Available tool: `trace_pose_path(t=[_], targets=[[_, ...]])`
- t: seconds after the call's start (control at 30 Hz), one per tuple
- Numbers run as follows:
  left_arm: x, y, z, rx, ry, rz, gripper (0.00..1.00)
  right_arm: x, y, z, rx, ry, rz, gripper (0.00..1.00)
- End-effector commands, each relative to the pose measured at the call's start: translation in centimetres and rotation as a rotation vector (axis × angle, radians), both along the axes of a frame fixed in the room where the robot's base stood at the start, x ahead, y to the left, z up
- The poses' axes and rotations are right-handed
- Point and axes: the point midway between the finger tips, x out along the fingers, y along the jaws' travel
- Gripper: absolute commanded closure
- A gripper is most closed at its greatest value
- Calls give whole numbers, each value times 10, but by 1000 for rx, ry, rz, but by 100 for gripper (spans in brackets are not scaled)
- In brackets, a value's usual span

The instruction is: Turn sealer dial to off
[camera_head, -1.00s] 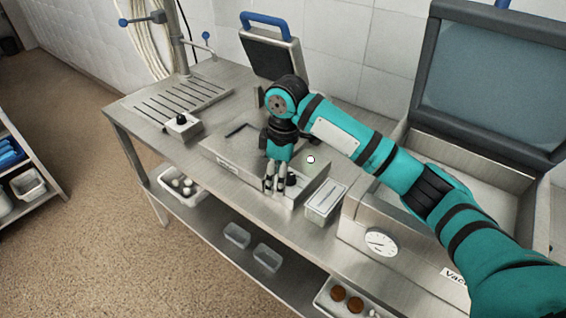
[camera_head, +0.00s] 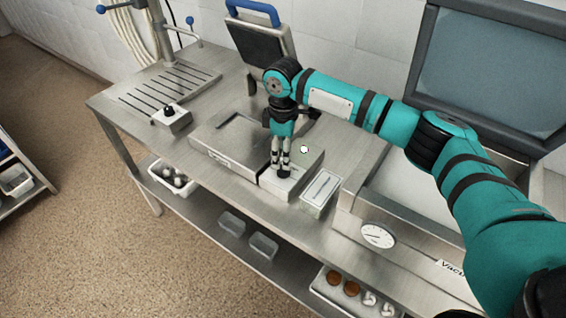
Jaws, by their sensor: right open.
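The sealer (camera_head: 230,133) is a low steel unit on the steel table, with its dark lid pad raised under a blue handle (camera_head: 254,12). Its dial (camera_head: 283,174) is a small black knob on the light block at the sealer's front right corner. My right gripper (camera_head: 280,167) points down over this dial. Its two fingers are a little apart, with their tips at the dial's top edge. I cannot tell whether they touch it, and they partly hide it. The dial's pointer and marks are too small to read. My left gripper is not in view.
A small box with another black knob (camera_head: 170,115) stands on the table at left. The vacuum machine with a round gauge (camera_head: 377,236) and raised lid fills the right. A lower shelf holds tubs.

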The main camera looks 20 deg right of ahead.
Motion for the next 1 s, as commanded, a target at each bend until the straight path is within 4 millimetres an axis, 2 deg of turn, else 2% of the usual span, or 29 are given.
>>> trace_pose_path(t=[0.1, 0.3, 0.47, 0.7, 1.0], targets=[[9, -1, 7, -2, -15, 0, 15, -1, 0, -22, 0, 4, -1, 45], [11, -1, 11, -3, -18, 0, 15, 0, 0, -48, 0, 2, 0, 45], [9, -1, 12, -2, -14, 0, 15, 0, 0, -57, 0, 1, 0, 45], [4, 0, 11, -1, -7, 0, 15, 0, 1, -58, 0, 0, 1, 45], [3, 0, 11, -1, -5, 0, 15, 0, 1, -57, 1, 0, 0, 83]])
